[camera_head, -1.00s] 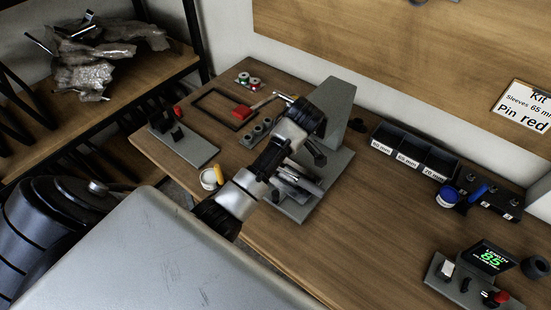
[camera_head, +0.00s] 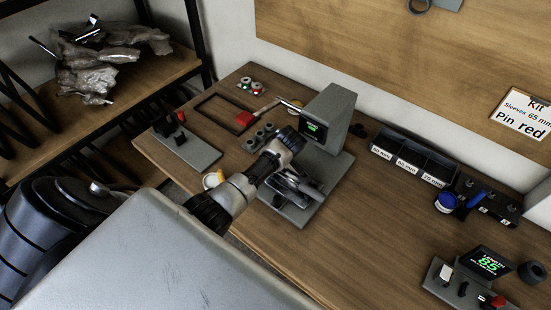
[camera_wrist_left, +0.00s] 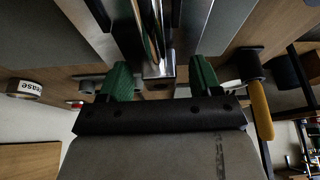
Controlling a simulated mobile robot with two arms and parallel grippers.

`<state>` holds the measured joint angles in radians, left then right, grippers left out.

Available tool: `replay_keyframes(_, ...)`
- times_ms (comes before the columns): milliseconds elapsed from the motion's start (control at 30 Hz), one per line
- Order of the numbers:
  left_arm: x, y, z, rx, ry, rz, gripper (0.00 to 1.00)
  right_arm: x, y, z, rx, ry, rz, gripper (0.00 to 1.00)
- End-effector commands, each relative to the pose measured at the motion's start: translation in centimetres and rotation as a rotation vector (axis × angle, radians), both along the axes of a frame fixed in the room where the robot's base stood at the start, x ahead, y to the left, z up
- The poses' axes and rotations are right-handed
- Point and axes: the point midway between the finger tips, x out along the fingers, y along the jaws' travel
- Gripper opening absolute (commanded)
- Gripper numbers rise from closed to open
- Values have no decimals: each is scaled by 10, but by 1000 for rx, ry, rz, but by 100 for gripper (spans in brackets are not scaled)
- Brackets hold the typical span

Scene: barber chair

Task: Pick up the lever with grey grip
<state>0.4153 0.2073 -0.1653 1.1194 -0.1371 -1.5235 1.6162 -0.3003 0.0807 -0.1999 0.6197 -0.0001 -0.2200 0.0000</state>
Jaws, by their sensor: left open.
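A thin light rod (camera_head: 291,104) sticks out to the left from the grey press (camera_head: 331,112). It may be the lever; its grip colour is too small to tell. My left gripper (camera_head: 295,186) is over the press base, partly hidden by its own wrist in the head view. In the left wrist view the left gripper (camera_wrist_left: 160,78) has its green-padded fingers apart. Bright metal parts (camera_wrist_left: 158,66) show between and beyond the fingers, with no clear contact. No grey grip shows clearly between the pads. My right gripper is in neither view.
Labelled bins (camera_head: 412,160), a blue tin (camera_head: 446,203) and a length display (camera_head: 487,263) stand right. Bench (camera_head: 375,235) between is clear.

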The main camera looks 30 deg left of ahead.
Motion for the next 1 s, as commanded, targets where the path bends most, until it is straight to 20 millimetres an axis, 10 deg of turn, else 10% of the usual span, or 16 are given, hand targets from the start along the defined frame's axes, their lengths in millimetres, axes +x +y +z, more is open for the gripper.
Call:
replay_keyframes(200,0,0,0,0,0,0,62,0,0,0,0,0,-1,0)
replay_keyframes(600,0,0,0,0,0,-1,1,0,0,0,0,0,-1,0)
replay_keyframes(1000,1,0,5,1,-2,0,0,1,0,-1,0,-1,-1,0)
